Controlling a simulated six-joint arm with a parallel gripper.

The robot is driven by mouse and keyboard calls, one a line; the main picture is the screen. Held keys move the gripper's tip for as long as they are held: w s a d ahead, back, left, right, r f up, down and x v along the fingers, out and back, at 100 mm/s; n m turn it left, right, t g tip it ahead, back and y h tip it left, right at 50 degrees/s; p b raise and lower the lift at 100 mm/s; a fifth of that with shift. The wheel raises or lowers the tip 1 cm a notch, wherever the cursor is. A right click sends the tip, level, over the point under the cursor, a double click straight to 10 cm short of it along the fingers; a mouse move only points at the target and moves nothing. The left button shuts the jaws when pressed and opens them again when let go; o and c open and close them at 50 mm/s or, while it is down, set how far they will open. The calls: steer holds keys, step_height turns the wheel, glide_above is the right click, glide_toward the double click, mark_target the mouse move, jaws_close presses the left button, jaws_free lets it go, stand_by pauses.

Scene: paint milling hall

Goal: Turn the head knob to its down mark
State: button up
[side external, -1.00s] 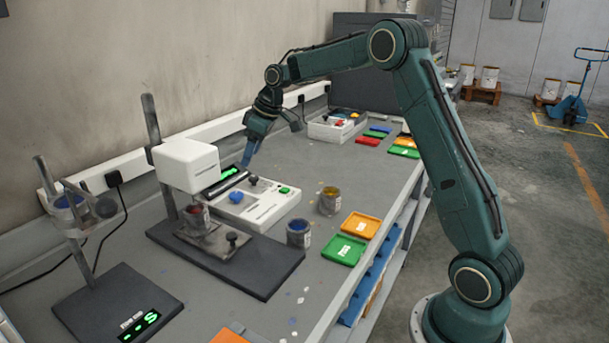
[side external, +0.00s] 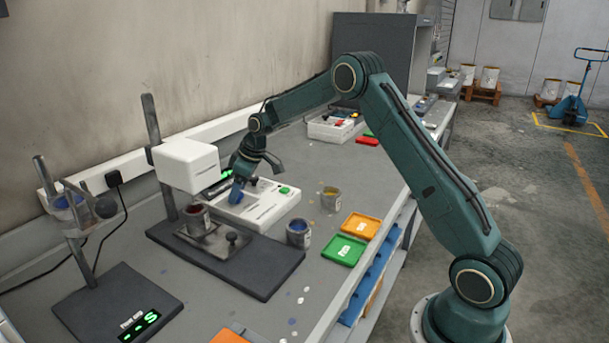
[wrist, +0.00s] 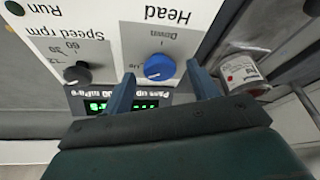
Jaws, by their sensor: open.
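The blue head knob (wrist: 158,68) sits on the white mill panel (wrist: 115,35), seen upside down in the wrist view. The word Head and a Down mark (wrist: 165,36) are above it in that picture. An Up mark, partly covered by a finger, is at its left. A pale line on the knob seems to point toward the Up side. My gripper (wrist: 161,75) is open, one finger on each side of the knob; I cannot tell if they touch it. In the side view my gripper (side external: 237,192) points down at the white control box (side external: 262,208) and largely hides the knob.
A black speed knob (wrist: 77,73) is left of the head knob in the wrist view, near a lit green display (wrist: 125,104). A paint can (wrist: 243,72) stands close at right. In the side view, the white mill head (side external: 186,165) is left of my gripper.

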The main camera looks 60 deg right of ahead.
steer(key=shift+f, duration=0.2)
steer(key=c, duration=1)
steer(key=shift+a+m, duration=0.1)
steer(key=shift+m, duration=0.4)
steer(key=m, duration=0.1)
steer(key=m+h, duration=0.1)
steer(key=m, duration=0.1)
steer(key=m+h, duration=0.1)
steer(key=m, duration=0.1)
steer(key=shift+a, duration=0.25)
steer(key=m+h, duration=0.1)
steer(key=m, duration=0.2)
steer(key=m+h, duration=0.1)
steer(key=m, duration=0.2)
steer(key=shift+w+a, duration=0.15)
steer(key=shift+h, duration=0.3)
